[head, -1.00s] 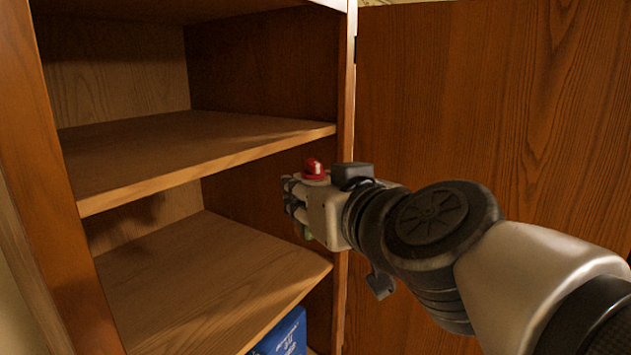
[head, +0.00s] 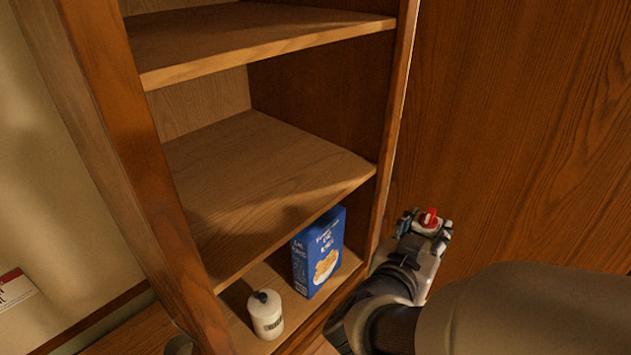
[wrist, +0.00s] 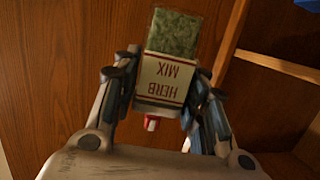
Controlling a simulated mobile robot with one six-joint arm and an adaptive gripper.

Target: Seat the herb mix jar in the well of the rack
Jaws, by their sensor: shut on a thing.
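The herb mix jar (wrist: 163,78) shows in the wrist view, with green contents, a pale label reading "HERB MIX" upside down, and a red cap at the lower end. My gripper (wrist: 165,95) is shut on it, with a finger on each side of the label. In the head view my gripper (head: 425,228) is at the right, beside the cabinet's right edge and in front of a wood panel. Only the red cap of the jar (head: 430,217) shows clearly there. I see no rack in these frames.
An open wooden cabinet (head: 270,170) has bare upper shelves. On its bottom shelf stand a blue box (head: 320,252) and a white bottle (head: 265,314) with a dark top. The cabinet's right upright (head: 397,130) is close to my gripper. A white card (head: 15,290) is at the far left.

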